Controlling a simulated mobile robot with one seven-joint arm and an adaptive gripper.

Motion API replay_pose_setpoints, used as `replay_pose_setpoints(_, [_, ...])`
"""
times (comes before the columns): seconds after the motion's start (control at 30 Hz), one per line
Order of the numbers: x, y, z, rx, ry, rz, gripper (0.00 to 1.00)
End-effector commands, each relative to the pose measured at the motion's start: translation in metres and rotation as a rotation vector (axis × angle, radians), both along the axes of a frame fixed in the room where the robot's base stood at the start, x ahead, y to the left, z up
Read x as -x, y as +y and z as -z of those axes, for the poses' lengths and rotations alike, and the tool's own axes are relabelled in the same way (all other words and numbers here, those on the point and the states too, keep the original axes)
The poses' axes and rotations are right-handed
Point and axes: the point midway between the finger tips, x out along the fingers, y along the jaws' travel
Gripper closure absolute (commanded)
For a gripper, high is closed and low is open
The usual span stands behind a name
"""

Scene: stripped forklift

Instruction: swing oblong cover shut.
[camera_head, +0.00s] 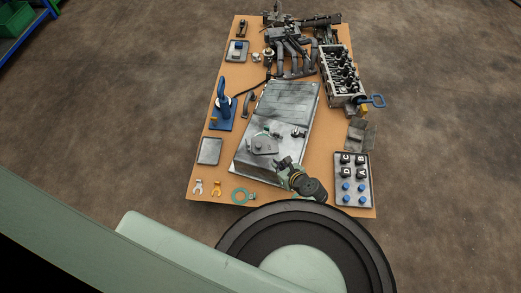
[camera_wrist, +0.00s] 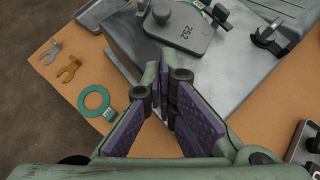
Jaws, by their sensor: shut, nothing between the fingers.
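The oblong cover (camera_head: 263,145) is a grey plate with rounded ends, lying on top of the large metal box (camera_head: 290,98). In the wrist view the cover (camera_wrist: 185,32) bears the number 252 and has a dark round knob on its left part. A green ring-like piece (camera_wrist: 219,10) shows at its far side, partly cut off by the frame edge. Whether an opening lies beneath the cover cannot be told. My gripper (camera_head: 282,163) is just in front of the cover, towards the box's near edge. In the wrist view my gripper (camera_wrist: 169,68) is shut and empty; contact with the cover cannot be told.
A dark clamp-like fitting (camera_head: 298,132) stands on the box right of the cover. A green ring (camera_head: 240,195) and two small forks (camera_head: 216,187) lie front left on the board. A tray of knobs (camera_head: 352,180) is at right, an engine head (camera_head: 343,75) behind it.

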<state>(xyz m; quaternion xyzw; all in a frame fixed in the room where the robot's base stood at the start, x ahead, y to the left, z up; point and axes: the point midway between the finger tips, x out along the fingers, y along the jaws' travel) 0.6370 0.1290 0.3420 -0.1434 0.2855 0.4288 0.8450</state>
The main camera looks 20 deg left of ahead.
Motion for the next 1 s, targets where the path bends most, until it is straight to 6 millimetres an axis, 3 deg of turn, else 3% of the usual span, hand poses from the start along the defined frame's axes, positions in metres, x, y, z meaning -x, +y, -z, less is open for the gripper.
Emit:
replay_pose_setpoints(0.3, [-0.032, 0.046, 0.042, 0.001, 0.001, -0.005, 1.00])
replay_pose_setpoints(0.5, [-0.048, 0.068, 0.044, 0.003, -0.002, -0.006, 1.00])
replay_pose_setpoints(1.0, [-0.053, 0.075, 0.046, 0.003, -0.001, -0.003, 1.00])
